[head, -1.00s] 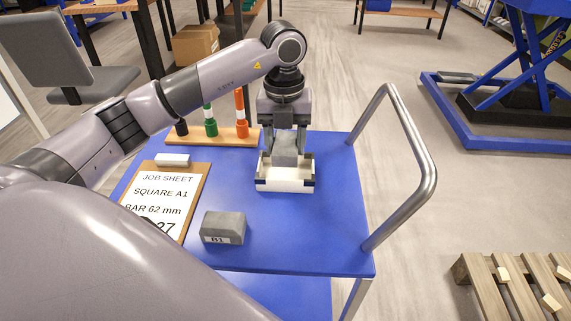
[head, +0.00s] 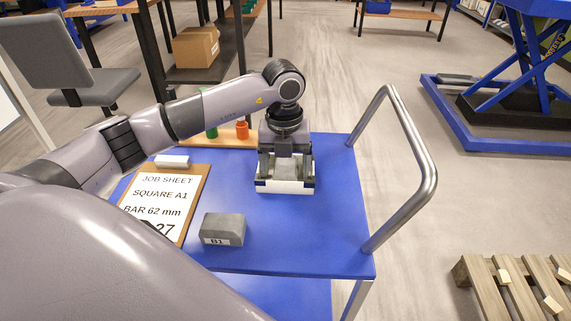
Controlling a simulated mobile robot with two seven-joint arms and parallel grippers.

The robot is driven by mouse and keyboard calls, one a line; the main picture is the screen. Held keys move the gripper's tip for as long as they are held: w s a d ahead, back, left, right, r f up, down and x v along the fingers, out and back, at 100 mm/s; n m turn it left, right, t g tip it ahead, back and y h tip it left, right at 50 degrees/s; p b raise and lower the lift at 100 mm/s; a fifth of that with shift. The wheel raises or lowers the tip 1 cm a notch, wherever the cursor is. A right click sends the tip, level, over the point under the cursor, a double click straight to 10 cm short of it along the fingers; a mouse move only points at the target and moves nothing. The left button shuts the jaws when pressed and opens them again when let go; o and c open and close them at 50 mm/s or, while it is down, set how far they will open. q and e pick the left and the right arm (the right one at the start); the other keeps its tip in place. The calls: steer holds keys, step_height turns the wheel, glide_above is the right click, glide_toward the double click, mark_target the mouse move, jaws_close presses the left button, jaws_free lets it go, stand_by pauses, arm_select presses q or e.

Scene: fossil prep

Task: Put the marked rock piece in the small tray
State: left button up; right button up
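My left gripper (head: 286,156) points down over the small white tray (head: 285,187) with dark corners, on the far right part of the blue cart top. A plain grey rock piece (head: 286,168) sits between its fingers, low inside the tray; the fingers appear shut on it. Any mark on this piece is hidden, and I cannot tell whether it touches the tray floor. Another grey rock piece (head: 223,229), labelled B1, lies on the cart nearer to me. My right gripper is not in view.
A clipboard (head: 197,187) with a job sheet lies at the left, a white block (head: 172,161) at its top. A wooden rack (head: 228,136) with green and orange items stands behind, partly covered by my arm. A metal handle (head: 428,180) rises at the cart's right.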

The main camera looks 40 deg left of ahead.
mark_target(285, 163)
arm_select(q)
steer(key=shift+r, duration=0.3)
step_height(285, 163, up, 12)
stand_by(0.4)
steer(key=shift+a, duration=0.1)
stand_by(0.3)
